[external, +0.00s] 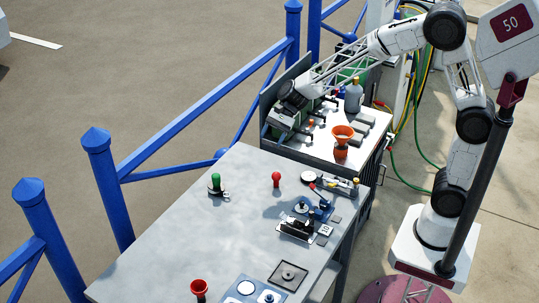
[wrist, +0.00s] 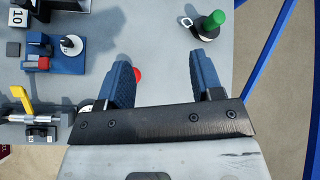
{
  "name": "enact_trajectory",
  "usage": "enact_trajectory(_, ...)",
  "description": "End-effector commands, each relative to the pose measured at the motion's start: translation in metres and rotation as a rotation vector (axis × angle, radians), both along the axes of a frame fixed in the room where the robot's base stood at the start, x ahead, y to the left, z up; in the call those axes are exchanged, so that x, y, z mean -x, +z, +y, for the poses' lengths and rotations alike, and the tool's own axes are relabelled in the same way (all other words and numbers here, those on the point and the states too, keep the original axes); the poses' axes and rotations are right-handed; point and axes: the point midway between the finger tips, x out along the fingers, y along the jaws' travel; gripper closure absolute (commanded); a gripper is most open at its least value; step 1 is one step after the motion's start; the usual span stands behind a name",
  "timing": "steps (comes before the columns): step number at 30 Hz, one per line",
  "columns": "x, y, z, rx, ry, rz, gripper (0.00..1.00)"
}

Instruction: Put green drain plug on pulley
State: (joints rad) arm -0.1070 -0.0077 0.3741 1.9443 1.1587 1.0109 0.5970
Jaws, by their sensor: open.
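The green drain plug (external: 215,183) stands upright on the grey table, left of the red-knobbed piece. In the wrist view the green plug (wrist: 212,24) is at the top right, beyond the right fingertip, with a small metal ring beside it. My gripper (external: 277,124) is above the far end of the table, well apart from the plug. In the wrist view my gripper (wrist: 160,60) has its blue fingers wide apart with nothing held between them. I cannot tell for sure which part is the pulley; a round disc on a dark square plate (external: 288,274) lies near the front.
A red-knobbed piece (external: 276,179) stands mid-table, partly behind the left finger in the wrist view. Blue fittings (external: 322,207) and a dark metal device (external: 297,228) sit at the right. An orange funnel (external: 342,138) stands on the back cabinet. The table's left middle is clear.

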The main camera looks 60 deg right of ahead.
Motion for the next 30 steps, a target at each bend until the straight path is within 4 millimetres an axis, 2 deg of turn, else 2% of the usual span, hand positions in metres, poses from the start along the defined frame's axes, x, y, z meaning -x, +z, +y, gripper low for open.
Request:
enact_trajectory(3,0.034,0.020,-0.018,0.077,0.080,-0.081,0.40)
enact_trajectory(12,0.118,0.051,-0.062,0.277,0.292,-0.264,0.40)
enact_trajectory(21,0.200,0.069,-0.109,0.485,0.510,-0.422,0.40)
enact_trajectory(30,0.279,0.076,-0.156,0.701,0.734,-0.553,0.40)
